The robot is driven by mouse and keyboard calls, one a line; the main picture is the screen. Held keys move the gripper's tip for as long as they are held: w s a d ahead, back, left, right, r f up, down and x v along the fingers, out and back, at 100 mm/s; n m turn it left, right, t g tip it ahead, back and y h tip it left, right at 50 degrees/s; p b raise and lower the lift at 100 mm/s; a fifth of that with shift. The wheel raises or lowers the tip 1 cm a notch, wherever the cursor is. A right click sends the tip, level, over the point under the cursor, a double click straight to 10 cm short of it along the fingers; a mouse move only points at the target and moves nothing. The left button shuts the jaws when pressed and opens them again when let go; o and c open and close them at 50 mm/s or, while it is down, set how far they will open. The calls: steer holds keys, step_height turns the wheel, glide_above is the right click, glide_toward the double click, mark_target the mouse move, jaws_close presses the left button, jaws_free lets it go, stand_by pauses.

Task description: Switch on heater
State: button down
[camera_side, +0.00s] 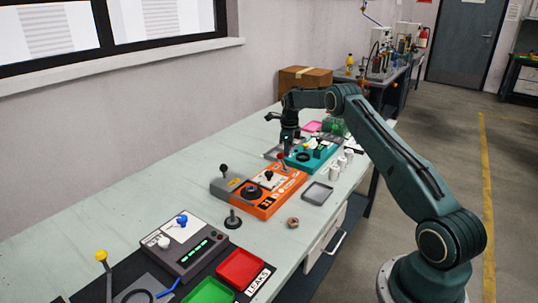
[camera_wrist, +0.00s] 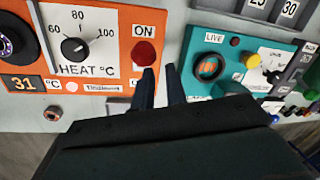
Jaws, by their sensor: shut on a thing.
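The heater is an orange box (camera_wrist: 100,82) with a HEAT °C dial (camera_wrist: 74,48), an ON label and a display reading 31 °C. In the side view it is the orange box (camera_side: 268,204) mid-bench. In the side view my gripper (camera_side: 287,149) points down over the box.
A teal box (camera_wrist: 225,62) marked LIVE stands close on the right of the heater. A grey box with a black lever (camera_side: 223,175) adjoins the heater's left. A grey tray (camera_side: 317,194) and white cups (camera_side: 341,163) lie near the front edge. The bench's left rear is clear.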

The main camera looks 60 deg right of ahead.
steer(key=shift+w+a+f+t, duration=0.15)
steer(key=shift+w+a, duration=0.15)
steer(key=shift+w, duration=0.15)
steer(key=shift+w+a+r+t, duration=0.15)
steer(key=shift+w+a, duration=0.15)
steer(key=shift+w, duration=0.15)
steer(key=s+d+v, duration=0.1)
steer(key=d+v, duration=0.1)
steer(key=v, duration=1.2)
steer(key=shift+a, duration=0.35)
